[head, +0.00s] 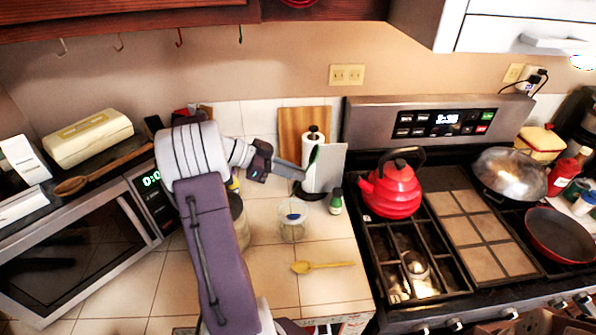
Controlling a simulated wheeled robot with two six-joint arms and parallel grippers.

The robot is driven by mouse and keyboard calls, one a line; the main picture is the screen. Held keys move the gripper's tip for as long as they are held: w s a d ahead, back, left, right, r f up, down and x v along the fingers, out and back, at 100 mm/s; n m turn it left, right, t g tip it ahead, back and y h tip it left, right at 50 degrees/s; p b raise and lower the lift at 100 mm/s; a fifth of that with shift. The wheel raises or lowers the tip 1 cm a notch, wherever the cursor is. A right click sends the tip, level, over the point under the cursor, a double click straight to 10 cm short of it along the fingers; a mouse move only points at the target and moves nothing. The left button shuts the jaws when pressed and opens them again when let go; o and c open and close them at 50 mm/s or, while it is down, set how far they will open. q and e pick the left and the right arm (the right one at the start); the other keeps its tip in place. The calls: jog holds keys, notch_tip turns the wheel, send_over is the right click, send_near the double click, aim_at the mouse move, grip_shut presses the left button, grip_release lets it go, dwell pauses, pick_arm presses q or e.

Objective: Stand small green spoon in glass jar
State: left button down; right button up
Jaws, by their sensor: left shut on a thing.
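The small green spoon (314,155) is in the head view, held up in front of the paper towel roll. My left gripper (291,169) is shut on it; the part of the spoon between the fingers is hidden. The glass jar (292,227) stands on the tiled counter, below and apart from the gripper. Something blue shows at the jar's mouth; I cannot tell what it is. My right gripper is not in view.
A yellow spoon (322,266) lies in front of the jar. A microwave (75,255) is at left, and the stove with a red kettle (391,190) at right. The front counter is mostly clear.

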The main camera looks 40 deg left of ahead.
aim_at(295, 189)
pick_arm(q)
jog(key=shift+d+f+b, duration=0.2)
jog(key=shift+f+b, duration=0.1)
jog(key=shift+f, duration=0.55)
jog(key=f, duration=0.1)
jog(key=f+b, duration=0.2)
jog(key=shift+s+a+f, duration=0.1)
jog(key=shift+a+f, duration=0.15)
jog(key=shift+f, duration=0.05)
jog(key=f+b, duration=0.1)
jog(key=b, duration=0.1)
jog(key=f+b, duration=0.2)
jog(key=s+a+f+b, duration=0.1)
jog(key=f+b, duration=0.1)
jog(key=shift+f+b, duration=0.25)
jog(key=shift+b, duration=0.1)
jog(key=shift+a, duration=0.1)
jog(key=shift+s, duration=0.1)
jog(key=c, duration=1.5)
grip_release()
